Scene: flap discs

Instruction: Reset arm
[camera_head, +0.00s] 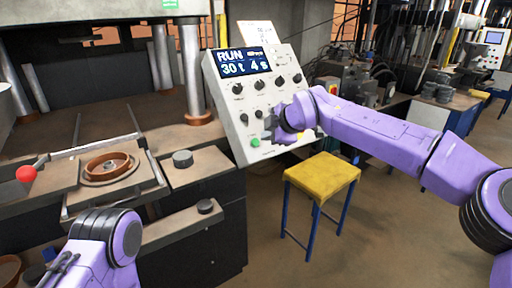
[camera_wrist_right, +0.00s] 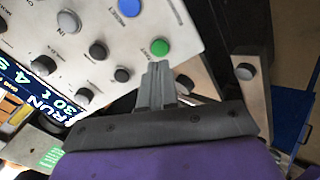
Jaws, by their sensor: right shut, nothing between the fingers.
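My right arm reaches in from the right in the head view, and its gripper (camera_head: 268,124) is in front of the lower right of the control panel (camera_head: 224,112). In the right wrist view the gripper (camera_wrist_right: 158,68) is shut and empty, its fingertips close to the green button (camera_wrist_right: 160,47). I cannot tell whether they touch it. The green button also shows in the head view (camera_head: 255,142). The panel's screen (camera_head: 243,62) reads RUN, 30 t and 4 s. My left arm shows at the lower left of the head view, but its gripper is out of frame.
A press with a brown ring (camera_head: 107,165) on its bed stands at the left. A red knob (camera_head: 26,174) sticks up beside it. A yellow stool (camera_head: 322,177) with blue legs stands below my right arm. A workbench (camera_head: 440,108) is behind at the right. Open floor lies around the stool.

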